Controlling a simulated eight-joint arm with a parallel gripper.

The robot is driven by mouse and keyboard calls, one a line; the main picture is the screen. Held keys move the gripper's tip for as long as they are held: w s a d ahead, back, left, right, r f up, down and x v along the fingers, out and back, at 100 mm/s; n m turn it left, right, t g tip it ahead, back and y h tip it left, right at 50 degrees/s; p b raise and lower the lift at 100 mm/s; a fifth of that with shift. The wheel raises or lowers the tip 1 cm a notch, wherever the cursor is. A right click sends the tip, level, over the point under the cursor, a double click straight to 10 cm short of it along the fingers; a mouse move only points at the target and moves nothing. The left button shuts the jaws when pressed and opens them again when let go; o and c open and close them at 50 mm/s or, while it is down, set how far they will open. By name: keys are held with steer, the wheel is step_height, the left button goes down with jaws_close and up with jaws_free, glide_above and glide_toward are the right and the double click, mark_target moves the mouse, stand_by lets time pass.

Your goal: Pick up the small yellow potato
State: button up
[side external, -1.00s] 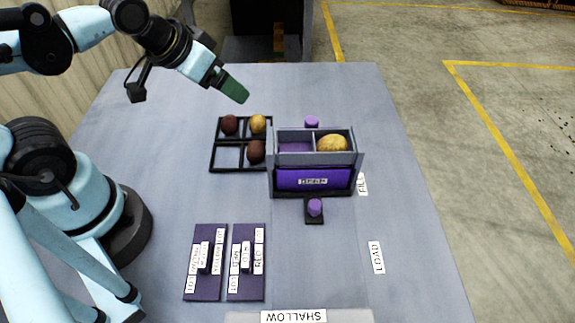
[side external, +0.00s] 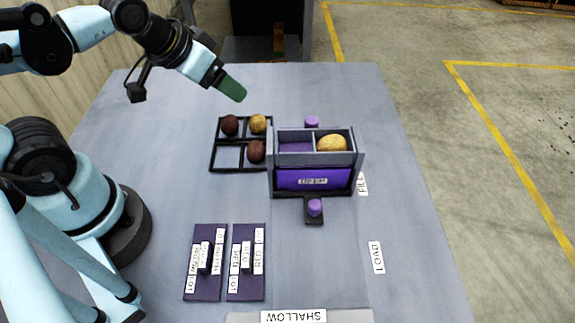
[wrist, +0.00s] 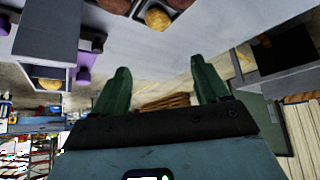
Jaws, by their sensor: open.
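A small yellow potato (side external: 258,123) sits in the back right cell of the black four-cell tray (side external: 227,171). It also shows at the top of the wrist view (wrist: 157,18). Dark red potatoes sit in the back left cell (side external: 229,125) and front right cell (side external: 256,151); the front left cell is empty. A larger yellow potato (side external: 331,143) lies in the right compartment of the grey and purple grader (side external: 315,180). My gripper (side external: 235,91) is in the air above and behind the tray. Its green fingers (wrist: 163,82) are apart and empty in the wrist view.
Two dark purple labelled plates (side external: 204,285) lie at the front left. Purple knobs (side external: 315,208) stand before and behind the grader. A SHALLOW label (side external: 293,316) is at the front edge.

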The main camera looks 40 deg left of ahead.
steer(key=c, duration=0.3)
steer(key=n+g, duration=0.7)
steer(key=n, duration=0.2)
glide_above(257, 118)
steer(key=f, duration=0.7)
steer(key=shift+w+a+f, duration=0.2)
steer(key=shift+a, duration=0.2)
steer(key=shift+s+d+f, duration=0.1)
steer(key=shift+d+f, duration=0.1)
steer(key=shift+f, duration=1.15)
steer(key=shift+s+d+f, duration=0.1)
steer(key=shift+d+f, duration=0.05)
steer(key=shift+f, duration=1.2)
